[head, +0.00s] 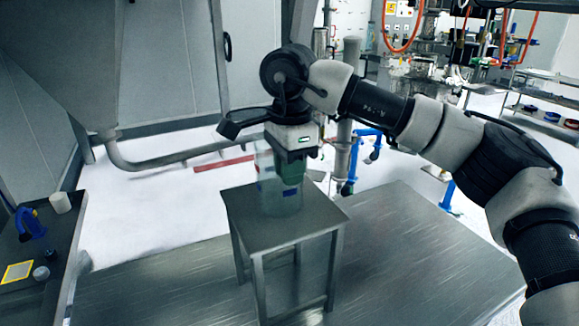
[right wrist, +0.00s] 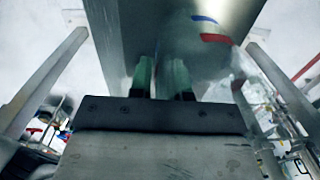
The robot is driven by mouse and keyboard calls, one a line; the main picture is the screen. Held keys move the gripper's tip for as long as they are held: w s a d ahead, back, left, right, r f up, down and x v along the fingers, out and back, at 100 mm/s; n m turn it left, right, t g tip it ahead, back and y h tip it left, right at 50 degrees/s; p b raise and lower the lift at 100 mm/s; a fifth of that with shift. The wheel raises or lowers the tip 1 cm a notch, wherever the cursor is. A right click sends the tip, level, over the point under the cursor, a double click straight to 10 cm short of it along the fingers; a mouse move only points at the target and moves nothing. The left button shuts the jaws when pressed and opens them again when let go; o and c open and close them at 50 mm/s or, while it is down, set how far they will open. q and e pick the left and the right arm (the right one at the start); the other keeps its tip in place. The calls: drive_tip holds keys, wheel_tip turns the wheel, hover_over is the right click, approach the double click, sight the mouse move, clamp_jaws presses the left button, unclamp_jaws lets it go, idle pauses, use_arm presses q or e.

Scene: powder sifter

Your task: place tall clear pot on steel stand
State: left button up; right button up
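The tall clear pot (head: 268,192) is upright over the square steel stand (head: 312,219), and its base appears to rest on the top. It is see-through and faint, with a blue mark on its side. My right gripper (head: 292,178) points down at the pot's upper part. In the right wrist view, the green fingertips of my right gripper (right wrist: 161,78) are apart, with a gap between them. The pot (right wrist: 205,45) shows beyond them with blue and red marks, over the stand top (right wrist: 112,25). My left gripper is not in view.
The stand is on a wide steel platform (head: 420,260) with free room to the right. A dark side table (head: 30,275) at the left holds a white cup (head: 60,202) and a blue item (head: 30,224). A large steel hopper (head: 75,55) hangs at upper left.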

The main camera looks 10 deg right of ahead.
drive_tip(key=shift+o, duration=1.1)
drive_tip(key=shift+d, duration=0.1)
drive_tip(key=shift+r, duration=0.1)
drive_tip(key=shift+r, duration=0.25)
wheel_tip(320, 180, up, 7)
drive_tip(key=shift+r+b, duration=0.15)
drive_tip(key=shift+b, duration=0.5)
drive_tip(key=shift+s, duration=0.1)
